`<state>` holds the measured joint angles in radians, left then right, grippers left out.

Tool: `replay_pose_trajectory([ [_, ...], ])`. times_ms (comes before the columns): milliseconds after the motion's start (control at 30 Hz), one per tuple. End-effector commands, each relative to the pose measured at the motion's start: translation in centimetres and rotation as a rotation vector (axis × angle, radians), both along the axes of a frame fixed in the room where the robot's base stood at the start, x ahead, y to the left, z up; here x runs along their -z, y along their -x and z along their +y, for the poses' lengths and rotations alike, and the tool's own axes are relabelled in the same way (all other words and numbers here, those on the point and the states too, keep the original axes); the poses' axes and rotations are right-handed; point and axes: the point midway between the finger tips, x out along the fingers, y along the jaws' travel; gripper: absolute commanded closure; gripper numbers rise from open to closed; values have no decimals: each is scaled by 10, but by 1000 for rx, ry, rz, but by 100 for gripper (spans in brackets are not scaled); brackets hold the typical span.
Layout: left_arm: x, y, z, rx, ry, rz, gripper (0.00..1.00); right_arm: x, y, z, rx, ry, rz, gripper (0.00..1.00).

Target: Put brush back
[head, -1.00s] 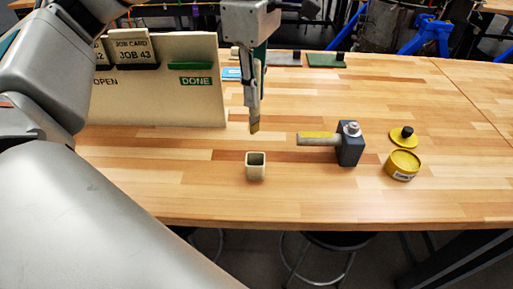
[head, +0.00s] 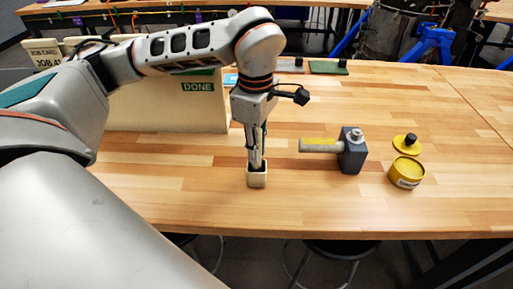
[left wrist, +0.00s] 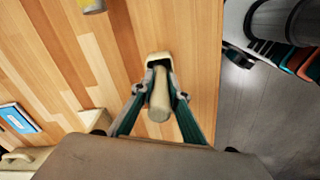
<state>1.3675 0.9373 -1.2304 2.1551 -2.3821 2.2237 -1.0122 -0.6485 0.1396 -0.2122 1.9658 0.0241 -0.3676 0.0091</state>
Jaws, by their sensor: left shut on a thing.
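The brush (left wrist: 159,100) shows in the left wrist view as a pale rounded handle between my left fingers. My right gripper is not in view.
A dark block with a bolt and a yellow-marked shaft (head: 350,150) stands to the right. Beyond it are an open yellow tin (head: 406,174) and its lid (head: 407,144). A job-card board (head: 165,108) stands behind left. The front-left tabletop is clear.

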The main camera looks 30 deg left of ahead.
Motion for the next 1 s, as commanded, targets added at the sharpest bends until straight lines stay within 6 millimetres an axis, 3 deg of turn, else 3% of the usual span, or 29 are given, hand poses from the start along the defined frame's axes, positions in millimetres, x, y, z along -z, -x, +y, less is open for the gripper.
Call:
replay_pose_trajectory([
  [267,2,0,0,0,0,0,100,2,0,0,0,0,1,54],
  [300,3,0,0,-1,-1,1,83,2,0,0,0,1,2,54],
  [367,2,0,0,0,0,0,68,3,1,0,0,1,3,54],
  [767,-2,0,0,0,1,-1,68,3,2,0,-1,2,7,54],
  [1000,-34,-1,0,-1,0,-6,68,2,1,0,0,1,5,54],
])
